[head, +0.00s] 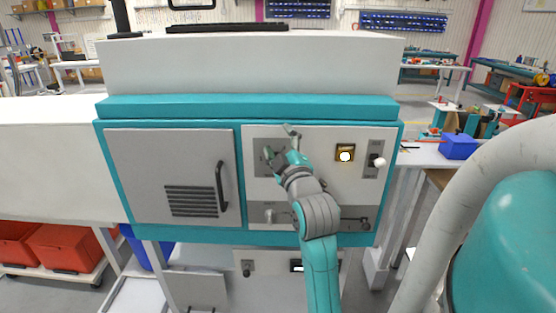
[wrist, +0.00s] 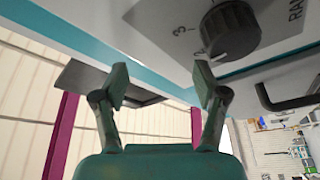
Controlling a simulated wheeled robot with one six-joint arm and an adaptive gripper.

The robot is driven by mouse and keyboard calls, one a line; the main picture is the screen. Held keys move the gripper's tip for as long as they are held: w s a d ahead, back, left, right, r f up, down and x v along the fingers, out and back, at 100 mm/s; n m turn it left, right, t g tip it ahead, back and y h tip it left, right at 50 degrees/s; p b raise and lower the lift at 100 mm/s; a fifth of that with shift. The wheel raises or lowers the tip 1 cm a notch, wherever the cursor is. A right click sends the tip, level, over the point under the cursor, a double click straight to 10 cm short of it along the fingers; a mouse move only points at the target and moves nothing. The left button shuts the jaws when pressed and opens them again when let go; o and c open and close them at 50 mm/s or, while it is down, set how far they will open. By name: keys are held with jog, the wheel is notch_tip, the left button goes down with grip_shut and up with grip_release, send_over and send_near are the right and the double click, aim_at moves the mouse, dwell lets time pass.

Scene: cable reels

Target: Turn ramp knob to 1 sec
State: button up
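The ramp knob (wrist: 230,30) is a round, black, ridged dial on a grey plate at the top right of the wrist view. A "3", another partly covered digit and part of the word "RAMP" show around it. I cannot tell which mark it points to. My gripper (wrist: 160,83) is open and empty, its two fingers spread apart, with the knob beyond and to the right of the right finger. In the head view my gripper (head: 280,143) is in front of the grey plate (head: 260,145) on the white control panel, and it and my arm hide the knob.
A lit yellow-framed button (head: 345,153) and a switch with a white ball (head: 379,162) are right of my gripper. Below are a small knob (head: 269,215) and a dark lever (head: 355,220). A vented door with a black handle (head: 221,187) is at left.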

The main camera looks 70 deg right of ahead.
jog(key=shift+w+r, duration=0.1)
jog(key=shift+r, duration=1.35)
